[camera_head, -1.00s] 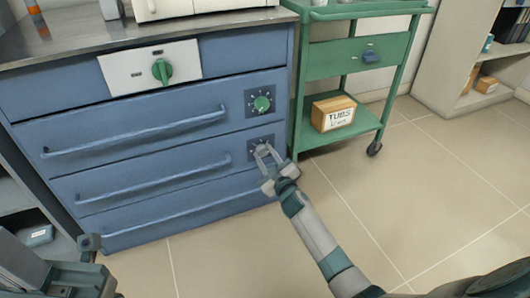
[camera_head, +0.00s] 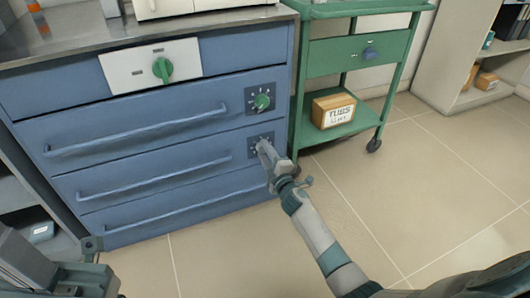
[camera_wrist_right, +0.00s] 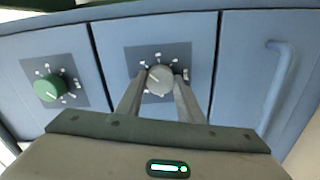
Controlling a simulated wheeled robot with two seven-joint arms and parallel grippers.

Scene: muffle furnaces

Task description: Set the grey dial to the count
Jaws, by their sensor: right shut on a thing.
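The grey dial (camera_wrist_right: 159,79) sits on a dark square plate with white marks on a blue drawer front. In the right wrist view it lies between the two fingers of my right gripper (camera_wrist_right: 160,90), which is shut on it. I cannot read its setting clearly. In the head view my right gripper (camera_head: 262,147) reaches the lower dark plate (camera_head: 252,153) and hides the dial. Part of my left arm shows at the lower left, with what may be its gripper (camera_head: 91,244), whose jaws I cannot make out.
A green dial (camera_head: 262,102) is on the drawer above, also seen in the right wrist view (camera_wrist_right: 49,88). A larger green knob (camera_head: 162,68) is on a white panel. Long drawer handles (camera_head: 140,132) stick out at left. A green cart (camera_head: 302,100) with a labelled box (camera_head: 333,110) stands close right.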

